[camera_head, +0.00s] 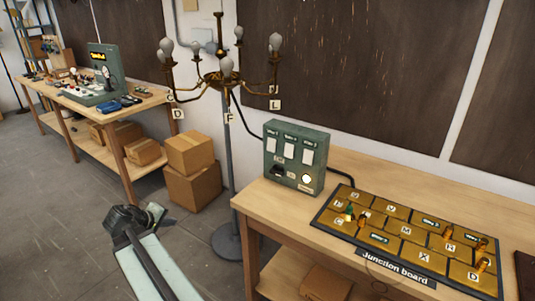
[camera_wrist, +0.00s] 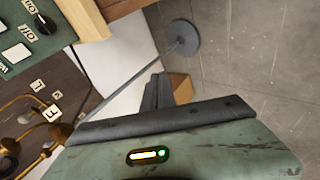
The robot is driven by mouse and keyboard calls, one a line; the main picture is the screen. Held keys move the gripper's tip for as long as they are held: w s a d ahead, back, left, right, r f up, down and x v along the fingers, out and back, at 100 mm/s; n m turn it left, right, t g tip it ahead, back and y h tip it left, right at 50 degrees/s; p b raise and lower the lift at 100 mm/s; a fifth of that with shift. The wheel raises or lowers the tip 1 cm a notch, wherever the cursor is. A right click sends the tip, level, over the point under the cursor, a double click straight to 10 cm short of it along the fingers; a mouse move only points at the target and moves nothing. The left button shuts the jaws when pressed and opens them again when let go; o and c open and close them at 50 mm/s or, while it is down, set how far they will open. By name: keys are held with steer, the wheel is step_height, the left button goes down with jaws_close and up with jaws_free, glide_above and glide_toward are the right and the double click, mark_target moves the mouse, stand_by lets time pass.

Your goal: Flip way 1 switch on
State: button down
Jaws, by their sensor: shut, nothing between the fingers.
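A green switch box (camera_head: 268,160) stands on the near wooden bench. Its face has three white rocker plates in a row under small labels. The leftmost plate (camera_head: 272,145) sits under a label that appears to read Way 1. I cannot tell which way the rockers are set. Below them are a dark part and a round pale light. Part of the box also shows at the upper left of the wrist view (camera_wrist: 38,45). My gripper (camera_wrist: 157,82) is shut and empty, well apart from the box. In the head view my arm is low, left of the bench.
The junction board (camera_head: 395,283) lies on the bench (camera_head: 262,208), right of the box. A brass chandelier (camera_head: 220,80) with unlit-looking bulbs hangs on a stand (camera_head: 229,170) behind the box's left. Cardboard boxes (camera_head: 193,188) sit on the floor. Floor around my arm is clear.

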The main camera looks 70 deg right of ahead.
mark_target(271, 150)
steer(key=s+d+r+g+h, duration=0.1)
steer(key=s+d+r+h, duration=0.1)
steer(key=s+d+r, duration=0.2)
steer(key=s+d+r+g+h, duration=0.1)
steer(key=s+d+r+h, duration=0.1)
steer(key=s+d+r, duration=0.3)
steer(key=s+d+r+g+h, duration=0.2)
steer(key=s+d, duration=0.8)
steer(key=d, duration=0.5)
step_height(271, 150, up, 2)
steer(key=shift+r+h, duration=0.25)
steer(key=shift+h, duration=0.25)
steer(key=b+x, duration=0.1)
steer(key=x, duration=1.3)
steer(key=shift+f+b, duration=0.1)
steer(key=shift+b, duration=0.25)
